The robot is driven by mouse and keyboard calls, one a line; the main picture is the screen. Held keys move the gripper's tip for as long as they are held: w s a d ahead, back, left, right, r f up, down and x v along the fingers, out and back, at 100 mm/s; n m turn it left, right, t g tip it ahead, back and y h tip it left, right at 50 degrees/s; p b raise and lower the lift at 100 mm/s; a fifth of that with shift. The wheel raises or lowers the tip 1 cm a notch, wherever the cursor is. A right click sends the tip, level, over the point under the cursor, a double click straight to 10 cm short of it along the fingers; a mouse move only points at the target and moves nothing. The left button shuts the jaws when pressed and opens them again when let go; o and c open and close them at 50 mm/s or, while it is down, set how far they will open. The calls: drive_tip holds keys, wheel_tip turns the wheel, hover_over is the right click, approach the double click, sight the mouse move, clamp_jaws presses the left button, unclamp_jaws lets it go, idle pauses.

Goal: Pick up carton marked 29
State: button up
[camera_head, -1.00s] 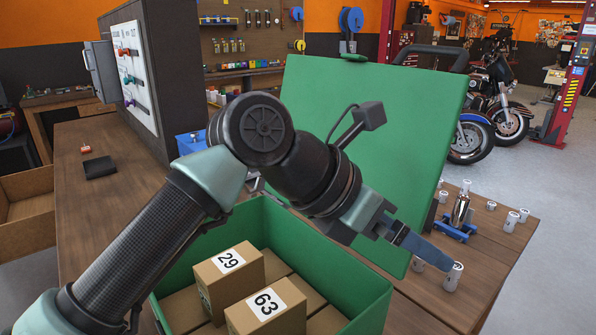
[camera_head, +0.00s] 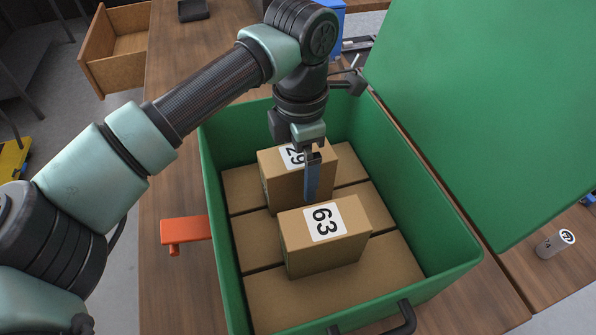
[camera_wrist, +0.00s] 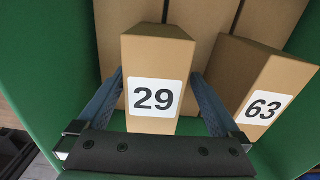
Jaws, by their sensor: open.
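The carton marked 29 (camera_head: 283,188) stands on a layer of flat brown cartons inside the green box (camera_head: 448,232). My gripper (camera_head: 312,182) points down over it, and one blue finger shows in front of the carton's near side. In the wrist view, carton 29 (camera_wrist: 156,58) sits between the two open blue fingers, its label facing the camera. I cannot tell whether the fingers touch it. The gripper hides part of its label in the head view. The carton marked 63 (camera_head: 345,252) stands close by, nearer the front; it also shows in the wrist view (camera_wrist: 262,85).
The box's green lid (camera_head: 490,100) stands open at the right. A black handle (camera_head: 403,318) is on the box's front. An orange part (camera_head: 186,229) juts out at the left.

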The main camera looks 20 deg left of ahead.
sight(297, 184)
drive_tip(key=shift+w+a+f+p, duration=0.1)
drive_tip(key=shift+f+p, duration=0.1)
drive_tip(key=shift+f, duration=0.7)
drive_tip(key=shift+s+a+f+p, duration=0.1)
drive_tip(key=shift+f+p, duration=0.05)
drive_tip(key=shift+f, duration=0.75)
drive_tip(key=shift+w+a+f+p, duration=0.1)
drive_tip(key=shift+f+p, duration=0.1)
drive_tip(key=shift+f, duration=0.7)
drive_tip(key=c, duration=1.6)
